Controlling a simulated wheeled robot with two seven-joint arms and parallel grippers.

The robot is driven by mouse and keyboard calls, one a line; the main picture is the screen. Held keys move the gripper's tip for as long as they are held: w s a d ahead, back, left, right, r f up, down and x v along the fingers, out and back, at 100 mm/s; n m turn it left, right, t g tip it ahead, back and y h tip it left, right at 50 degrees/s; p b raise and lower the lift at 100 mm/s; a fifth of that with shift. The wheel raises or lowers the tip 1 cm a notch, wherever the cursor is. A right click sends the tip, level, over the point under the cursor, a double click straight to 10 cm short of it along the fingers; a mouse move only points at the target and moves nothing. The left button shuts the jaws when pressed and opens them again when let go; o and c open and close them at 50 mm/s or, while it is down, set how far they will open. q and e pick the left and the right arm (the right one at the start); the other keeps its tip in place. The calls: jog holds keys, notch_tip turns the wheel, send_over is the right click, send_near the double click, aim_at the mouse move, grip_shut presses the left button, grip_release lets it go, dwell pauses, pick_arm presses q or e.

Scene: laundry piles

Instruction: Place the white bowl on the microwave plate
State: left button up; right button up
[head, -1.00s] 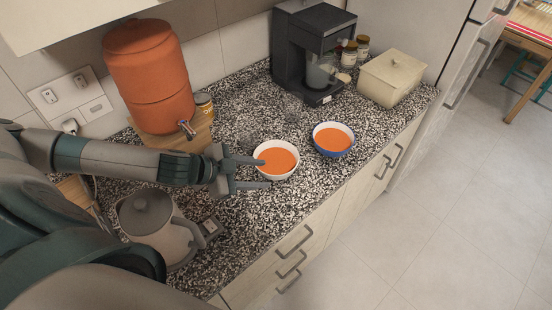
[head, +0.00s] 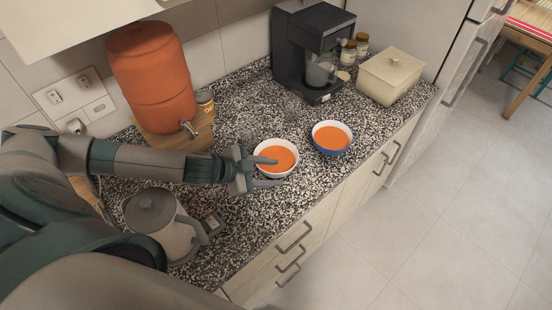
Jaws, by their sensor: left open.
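The white bowl (head: 295,168) holds orange soup and stands upright on the speckled counter, near the middle of the head view. My left gripper (head: 275,172) is open at the bowl's left side. Its upper finger reaches over the left rim and the soup, and its lower finger passes along the front side of the bowl. I cannot tell if either finger touches the bowl. My right gripper is not in view. No microwave or microwave plate shows.
A blue bowl (head: 334,153) of orange soup stands close right of the white bowl. A kettle (head: 160,225) sits under my left arm. An orange dispenser (head: 152,75), black coffee machine (head: 300,55) and cream box (head: 390,78) stand behind. The counter's front edge is near.

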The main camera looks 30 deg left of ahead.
aim_at(280, 173)
pick_arm(q)
jog(key=p+x, duration=0.1)
jog(key=x, duration=0.1)
jog(key=shift+w+d+f, duration=0.1)
jog(key=shift+w+d, duration=0.1)
jog(key=shift+w, duration=0.2)
jog(key=shift+w+d+f+p, duration=0.2)
jog(key=shift+w+f+p, duration=0.05)
jog(key=shift+f+p, duration=0.1)
grip_shut()
